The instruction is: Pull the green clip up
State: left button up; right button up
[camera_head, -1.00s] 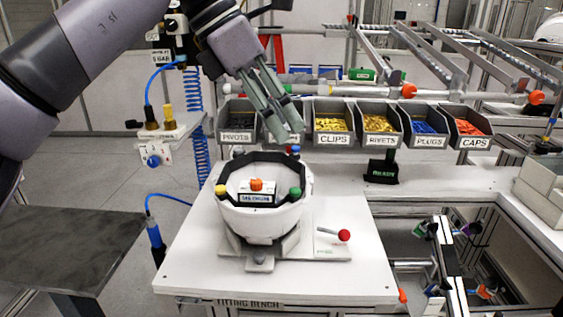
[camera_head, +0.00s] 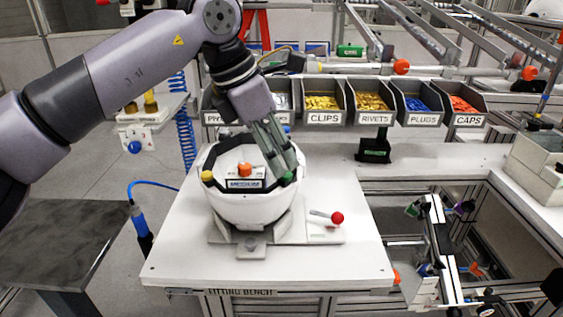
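The green clip (camera_head: 288,178) sits on the front right rim of the white helmet shell (camera_head: 250,209). The shell rests upright on a grey holder on the white fitting bench. My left gripper (camera_head: 284,174) reaches down from above, fingers pointing down, with its tips right at the green clip. The fingers partly cover the clip and the shell's right rim. I cannot tell whether they are closed on the clip or just around it. My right gripper is not in view.
A red-knobbed lever (camera_head: 337,218) stands right of the holder. Labelled bins (camera_head: 323,118) line the back. The bench's front right is clear.

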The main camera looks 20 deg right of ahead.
aim_at(286, 176)
pick_arm(q)
jog(key=shift+x, duration=1.15)
jog(key=shift+w+d+f, duration=0.1)
jog(key=shift+f, duration=0.2)
jog(key=shift+d+f, duration=0.1)
jog(key=c, duration=0.5)
grip_shut()
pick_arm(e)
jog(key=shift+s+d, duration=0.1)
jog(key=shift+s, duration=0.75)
